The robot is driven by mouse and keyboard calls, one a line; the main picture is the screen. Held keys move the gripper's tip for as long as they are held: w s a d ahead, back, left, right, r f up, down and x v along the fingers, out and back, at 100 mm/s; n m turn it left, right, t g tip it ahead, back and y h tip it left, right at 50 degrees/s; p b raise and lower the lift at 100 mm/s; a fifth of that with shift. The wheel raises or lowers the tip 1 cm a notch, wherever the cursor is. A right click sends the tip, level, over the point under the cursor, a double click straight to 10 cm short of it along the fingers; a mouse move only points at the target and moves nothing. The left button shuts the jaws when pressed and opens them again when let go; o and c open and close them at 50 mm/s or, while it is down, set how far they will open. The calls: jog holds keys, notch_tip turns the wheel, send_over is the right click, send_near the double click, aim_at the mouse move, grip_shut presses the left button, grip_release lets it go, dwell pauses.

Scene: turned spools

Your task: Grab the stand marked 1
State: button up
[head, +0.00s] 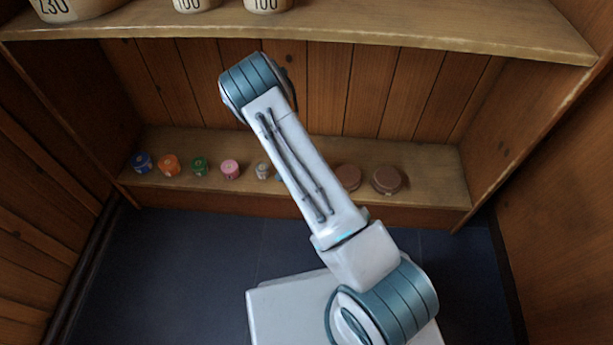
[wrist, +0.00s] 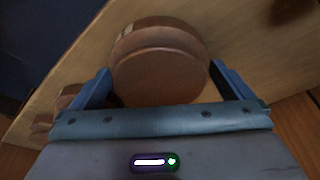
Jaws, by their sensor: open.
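In the wrist view a wide brown turned spool (wrist: 160,75) lies between the two blue fingers of my gripper (wrist: 159,69). The fingers are open, one on each side of it; I cannot tell whether they touch it. A small pale mark shows on its far rim, too blurred to read. In the head view two brown spools, one at the far right (head: 387,181) and one left of it (head: 348,177), stand on the lower shelf. No number 1 is legible on any spool. My gripper is hidden behind my arm in the head view.
The lower shelf (head: 430,165) also holds a blue spool (head: 142,162), an orange one (head: 168,165), a green one (head: 200,166), a pink one (head: 230,169) and a pale one (head: 263,171). An upper shelf (head: 400,38) overhangs.

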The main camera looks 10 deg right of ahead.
jog(key=c, duration=0.8)
jog(key=shift+r, duration=0.1)
jog(key=shift+c, duration=0.2)
